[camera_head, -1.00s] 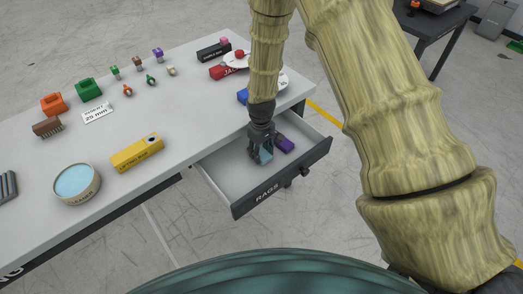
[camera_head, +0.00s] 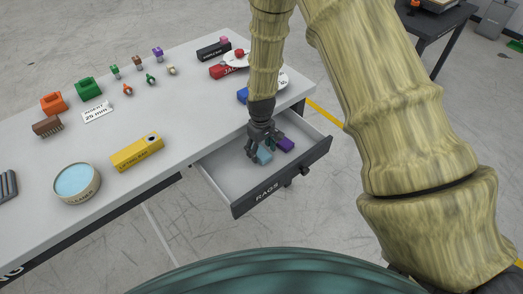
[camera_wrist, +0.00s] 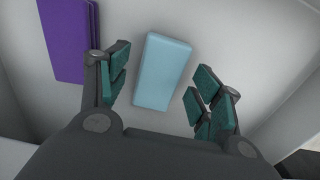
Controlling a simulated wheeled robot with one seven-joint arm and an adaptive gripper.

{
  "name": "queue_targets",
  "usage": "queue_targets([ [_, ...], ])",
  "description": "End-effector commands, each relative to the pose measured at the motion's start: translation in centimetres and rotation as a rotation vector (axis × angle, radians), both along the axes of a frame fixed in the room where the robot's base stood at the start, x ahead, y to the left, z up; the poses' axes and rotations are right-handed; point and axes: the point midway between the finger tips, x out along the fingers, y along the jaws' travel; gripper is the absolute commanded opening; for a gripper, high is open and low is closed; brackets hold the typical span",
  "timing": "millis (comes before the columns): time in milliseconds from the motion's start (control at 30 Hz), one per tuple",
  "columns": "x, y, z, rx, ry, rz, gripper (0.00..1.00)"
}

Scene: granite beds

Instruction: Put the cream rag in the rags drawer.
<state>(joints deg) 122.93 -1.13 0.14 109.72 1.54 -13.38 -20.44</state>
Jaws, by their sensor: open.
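The drawer marked RAGS (camera_head: 282,179) is pulled out from the table's front. A folded light blue cloth (camera_head: 264,156) lies flat inside it; it also shows in the wrist view (camera_wrist: 162,70). A folded purple cloth (camera_head: 285,145) lies beside it, to the left in the wrist view (camera_wrist: 68,38). My gripper (camera_head: 262,150) points down into the drawer, open, with its fingers (camera_wrist: 160,78) on either side of the light blue cloth and gaps between. I see no cream cloth in any view.
On the table (camera_head: 190,100) stand a round tin (camera_head: 77,184), a yellow box (camera_head: 137,152), a brown brush (camera_head: 48,126), orange (camera_head: 54,103) and green (camera_head: 88,90) blocks and several small pieces. A blue item (camera_head: 243,96) sits near the drawer's table edge.

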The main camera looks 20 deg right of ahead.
Motion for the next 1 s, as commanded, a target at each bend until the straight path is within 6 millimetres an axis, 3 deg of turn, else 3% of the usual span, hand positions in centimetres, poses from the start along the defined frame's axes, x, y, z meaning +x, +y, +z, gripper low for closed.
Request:
queue_targets([
  [700,0.1,0.0,9.5,0.001,-0.002,0.0,0.65],
  [1000,0.0,0.0,11.3,0.001,0.001,0.0,0.65],
])
